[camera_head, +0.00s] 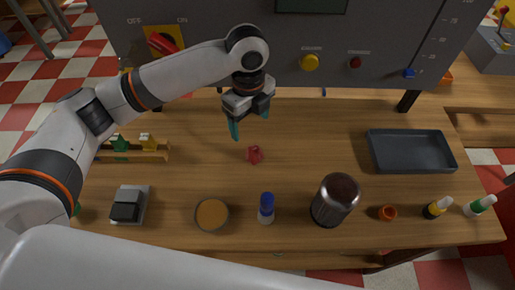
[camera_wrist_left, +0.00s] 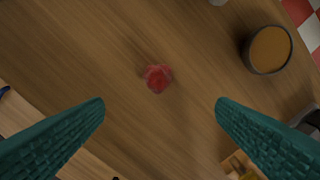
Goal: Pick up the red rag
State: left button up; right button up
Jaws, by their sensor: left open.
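The red rag (camera_head: 254,154) is a small crumpled lump lying on the wooden table, near its middle in the head view. It also shows in the left wrist view (camera_wrist_left: 158,78), a little above the space between the fingers. My left gripper (camera_head: 251,130) is open, with teal fingers pointing down, above the table and just behind the rag. In the left wrist view its fingertips (camera_wrist_left: 160,108) are wide apart with nothing between them. The rag is apart from both fingers. My right gripper is not in view.
A grey control panel (camera_head: 380,45) stands behind the table. A dark tray (camera_head: 375,163) lies at right. The wood around the rag is clear.

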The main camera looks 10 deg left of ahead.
pick_arm(q)
jog(key=shift+f, duration=0.4)
jog(key=p, duration=0.1)
send_over(254, 147)
jog(key=f, duration=0.3)
jog(key=a+f, duration=0.1)
jog(key=f, duration=0.1)
jog(key=shift+s, duration=0.2)
jog(key=shift+f, duration=0.3)
jog(key=shift+d+f, duration=0.2)
jog(key=shift+f, duration=0.4)
jog(key=f, duration=0.1)
jog(key=f+p, duration=0.1)
jog(key=f, duration=0.1)
jog(key=shift+w+d+f, duration=0.15)
jog(key=shift+d+f, duration=0.15)
jog(key=shift+f, duration=0.4)
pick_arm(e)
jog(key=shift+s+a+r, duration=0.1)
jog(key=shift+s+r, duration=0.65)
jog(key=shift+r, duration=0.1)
pick_arm(q)
jog(key=shift+c, duration=0.3)
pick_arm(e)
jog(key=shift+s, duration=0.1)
pick_arm(q)
jog(key=c, duration=1)
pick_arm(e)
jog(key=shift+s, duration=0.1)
